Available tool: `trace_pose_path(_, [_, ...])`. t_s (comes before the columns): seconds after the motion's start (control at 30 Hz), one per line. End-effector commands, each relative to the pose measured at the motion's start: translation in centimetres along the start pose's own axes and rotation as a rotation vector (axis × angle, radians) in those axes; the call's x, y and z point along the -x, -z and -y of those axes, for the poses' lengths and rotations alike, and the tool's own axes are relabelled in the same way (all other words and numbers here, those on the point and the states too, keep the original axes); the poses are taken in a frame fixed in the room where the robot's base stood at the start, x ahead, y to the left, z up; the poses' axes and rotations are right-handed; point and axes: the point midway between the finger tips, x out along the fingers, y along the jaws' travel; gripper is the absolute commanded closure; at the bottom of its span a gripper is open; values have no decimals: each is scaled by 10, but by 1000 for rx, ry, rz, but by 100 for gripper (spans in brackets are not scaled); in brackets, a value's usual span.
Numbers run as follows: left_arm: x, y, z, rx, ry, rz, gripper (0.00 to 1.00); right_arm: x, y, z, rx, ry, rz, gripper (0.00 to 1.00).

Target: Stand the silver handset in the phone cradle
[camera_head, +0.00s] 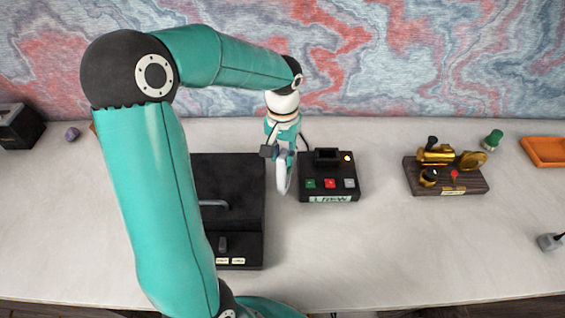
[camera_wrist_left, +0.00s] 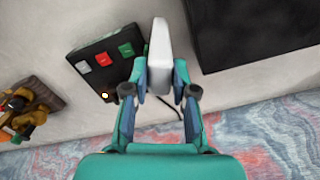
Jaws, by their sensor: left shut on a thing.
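The silver handset (camera_head: 283,175) is held upright in my left gripper (camera_head: 283,148), just left of the phone cradle. In the left wrist view the pale handset (camera_wrist_left: 160,52) sticks out between the fingers of the left gripper (camera_wrist_left: 160,90). The phone cradle (camera_head: 317,190) is a black box with green, red and grey buttons, a lit yellow lamp and a dark raised slot at its back. In the left wrist view the cradle (camera_wrist_left: 88,54) is partly hidden by the gripper and handset. The handset is outside the slot. My right gripper is out of view.
A black panel (camera_head: 236,175) with a metal handle lies left of the cradle. A brass device on a wooden base (camera_head: 436,186), a green-topped thing (camera_head: 493,139) and an orange tray (camera_head: 545,149) are to the right. The desk between cradle and brass device is clear.

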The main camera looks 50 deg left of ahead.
Motion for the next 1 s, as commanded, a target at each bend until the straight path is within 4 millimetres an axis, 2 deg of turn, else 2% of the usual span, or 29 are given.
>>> trace_pose_path(0.3, [-38, -1, 0, 0, 0, 3, 100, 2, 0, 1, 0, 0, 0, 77])
trace_pose_path(0.7, [-46, -1, 0, 0, 0, 1, 100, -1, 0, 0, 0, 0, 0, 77])
trace_pose_path(0.73, [-44, -1, 1, 0, 0, 1, 69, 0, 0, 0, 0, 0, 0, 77])
trace_pose_path(0.8, [-44, -1, 1, 0, 0, 2, 57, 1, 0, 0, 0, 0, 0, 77])
trace_pose_path(0.87, [-44, -1, 1, 0, 0, 2, 49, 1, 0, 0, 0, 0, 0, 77])
trace_pose_path(1.0, [-44, -1, 1, 0, 0, 2, 49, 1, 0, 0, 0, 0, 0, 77])
